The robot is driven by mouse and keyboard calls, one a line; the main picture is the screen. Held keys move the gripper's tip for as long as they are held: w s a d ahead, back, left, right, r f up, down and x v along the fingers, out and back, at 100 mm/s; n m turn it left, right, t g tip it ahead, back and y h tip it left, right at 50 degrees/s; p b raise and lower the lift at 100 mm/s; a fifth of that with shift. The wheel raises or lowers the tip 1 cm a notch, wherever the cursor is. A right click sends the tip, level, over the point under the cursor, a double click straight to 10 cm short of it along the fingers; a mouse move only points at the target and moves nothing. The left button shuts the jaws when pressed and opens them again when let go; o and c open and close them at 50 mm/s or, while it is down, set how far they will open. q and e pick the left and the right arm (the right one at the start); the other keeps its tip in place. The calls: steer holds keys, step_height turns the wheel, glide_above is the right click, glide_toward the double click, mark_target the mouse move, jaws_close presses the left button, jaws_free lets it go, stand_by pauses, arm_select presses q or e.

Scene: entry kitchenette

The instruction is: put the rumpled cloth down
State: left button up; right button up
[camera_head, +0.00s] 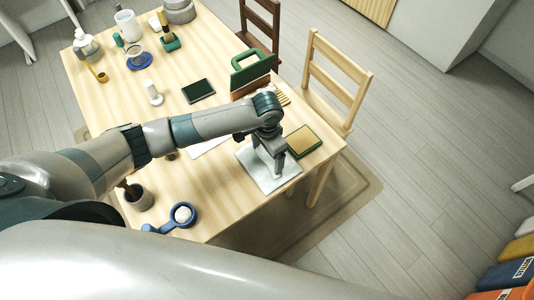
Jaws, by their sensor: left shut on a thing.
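The rumpled cloth (262,181) looks like a pale grey, roughly square sheet near the right front corner of the wooden table (222,222). My left gripper (278,170) points down over it, with its fingers shut on the cloth. The gripper and wrist hide part of the cloth. I cannot tell whether the cloth touches the tabletop or hangs just above it. My right gripper is not in view.
A green-edged tan block (302,141) lies close right of the cloth. A blue round-headed item (182,214) and a dark pot (139,198) stand at the front left. A green-handled carrier (251,70) and a dark tablet (198,90) are behind. Chairs flank the right side.

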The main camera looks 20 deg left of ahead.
mark_target(267, 157)
arm_select(q)
steer(key=shift+f, duration=0.15)
steer(key=o, duration=0.9)
steer(key=shift+o, duration=0.2)
step_height(267, 157, up, 12)
steer(key=b, duration=0.2)
